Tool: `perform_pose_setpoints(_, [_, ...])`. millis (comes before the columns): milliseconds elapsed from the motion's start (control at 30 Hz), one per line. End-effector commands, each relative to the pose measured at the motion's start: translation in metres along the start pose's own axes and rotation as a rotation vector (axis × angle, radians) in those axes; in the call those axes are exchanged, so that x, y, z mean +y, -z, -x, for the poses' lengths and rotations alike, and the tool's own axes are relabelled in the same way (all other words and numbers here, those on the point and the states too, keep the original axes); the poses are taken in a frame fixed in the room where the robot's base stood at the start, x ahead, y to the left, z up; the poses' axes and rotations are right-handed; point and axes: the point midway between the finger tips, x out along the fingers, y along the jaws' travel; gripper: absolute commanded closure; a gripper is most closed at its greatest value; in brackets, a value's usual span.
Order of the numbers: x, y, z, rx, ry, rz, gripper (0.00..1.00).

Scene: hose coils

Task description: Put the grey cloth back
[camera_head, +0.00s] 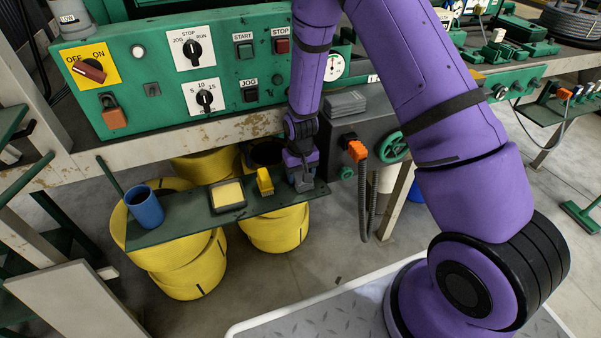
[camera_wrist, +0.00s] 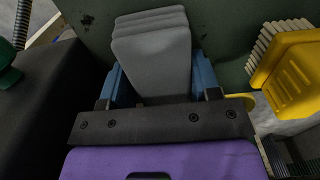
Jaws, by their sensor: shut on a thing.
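My gripper (camera_head: 302,181) points down at the right end of the narrow green shelf (camera_head: 175,228). In the wrist view its blue fingers (camera_wrist: 158,82) stand on either side of a grey folded cloth (camera_wrist: 152,45), shut on it. The cloth shows several layered folds at its far edge. In the head view it is mostly hidden by my gripper, so I cannot tell whether it touches the shelf. A similar grey folded stack (camera_head: 345,104) lies on top of the dark box right of the control panel.
On the shelf, left of my gripper, are a yellow brush (camera_head: 264,182), a dark tray with a yellow pad (camera_head: 228,195) and a blue cup (camera_head: 145,207). Yellow bins (camera_head: 185,265) stand below. An orange-ended hose (camera_head: 357,152) hangs to the right, near a green handwheel (camera_head: 393,147).

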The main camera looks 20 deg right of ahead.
Motion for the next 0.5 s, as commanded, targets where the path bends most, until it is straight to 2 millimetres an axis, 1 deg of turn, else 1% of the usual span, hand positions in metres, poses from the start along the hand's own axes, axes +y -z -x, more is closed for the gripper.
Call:
perform_pose_setpoints(200, [0.0, 0.0, 0.0, 0.0, 0.0, 0.0, 0.62])
perform_pose_setpoints(233, [0.0, 0.0, 0.0, 0.0, 0.0, 0.0, 0.36])
perform_pose_setpoints(333, [0.0, 0.0, 0.0, 0.0, 0.0, 0.0, 0.13])
perform_pose_setpoints(500, [0.0, 0.0, 0.0, 0.0, 0.0, 0.0, 0.13])
